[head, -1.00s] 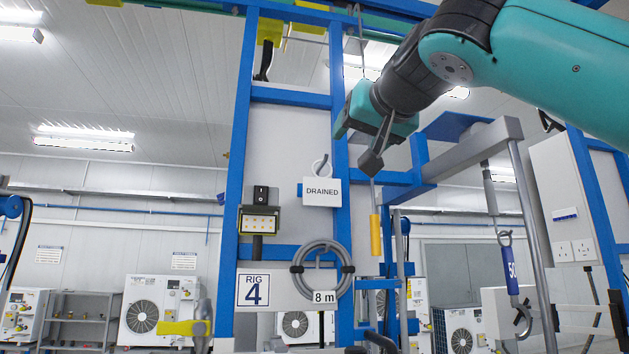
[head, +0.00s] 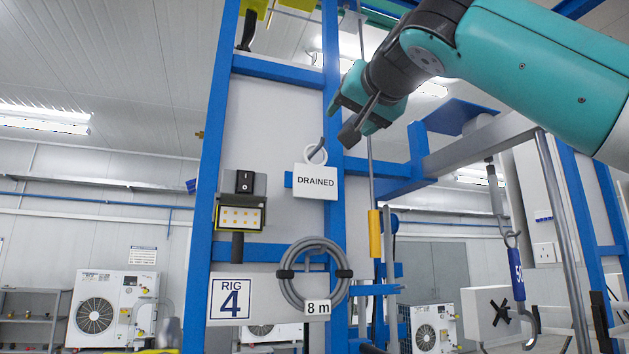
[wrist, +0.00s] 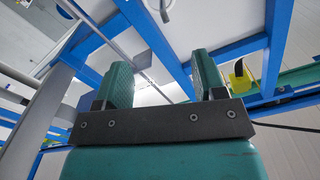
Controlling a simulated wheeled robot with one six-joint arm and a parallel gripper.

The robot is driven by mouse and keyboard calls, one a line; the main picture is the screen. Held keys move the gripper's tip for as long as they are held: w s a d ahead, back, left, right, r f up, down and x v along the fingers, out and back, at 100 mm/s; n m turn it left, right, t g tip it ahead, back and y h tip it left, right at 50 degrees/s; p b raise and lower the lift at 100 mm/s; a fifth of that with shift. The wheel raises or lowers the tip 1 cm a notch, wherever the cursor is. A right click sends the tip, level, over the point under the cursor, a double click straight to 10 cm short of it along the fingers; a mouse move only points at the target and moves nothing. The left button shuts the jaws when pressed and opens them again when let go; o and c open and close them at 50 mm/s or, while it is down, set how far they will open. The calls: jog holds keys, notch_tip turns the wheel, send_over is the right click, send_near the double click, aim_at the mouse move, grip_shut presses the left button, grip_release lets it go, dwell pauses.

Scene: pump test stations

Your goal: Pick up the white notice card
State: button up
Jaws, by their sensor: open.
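The white notice card (head: 315,182) reads "DRAINED". It hangs by a pale loop from a hook on the blue frame panel, in the upper middle of the head view. My gripper (head: 350,128) is above and to the right of the card in the head view, apart from it and empty. In the wrist view my gripper (wrist: 165,82) shows two teal fingers spread apart with nothing between them.
The blue frame post (head: 335,230) stands just right of the card. A lamp with a switch (head: 239,216) is to its left, a coiled hose (head: 287,283) below, and a "RIG 4" sign (head: 230,299) lower left. A yellow-handled rod (head: 375,235) and a grey bracket with a hook (head: 500,130) are at right.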

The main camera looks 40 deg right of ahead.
jog(key=p, duration=0.2)
send_near(320, 148)
jog(key=d+x, duration=0.1)
jog(key=x, duration=0.4)
jog(key=p+x, duration=0.2)
jog(key=x, duration=0.1)
jog(key=p+x, duration=0.1)
jog(key=shift+w+a+r, duration=0.15)
jog(key=shift+w+r, duration=0.15)
jog(key=shift+w, duration=0.2)
jog(key=shift+w+f+p, duration=0.2)
jog(key=shift+w+p, duration=0.1)
jog(key=shift+w, duration=0.25)
jog(key=c, duration=0.8)
jog(key=shift+r, duration=0.2)
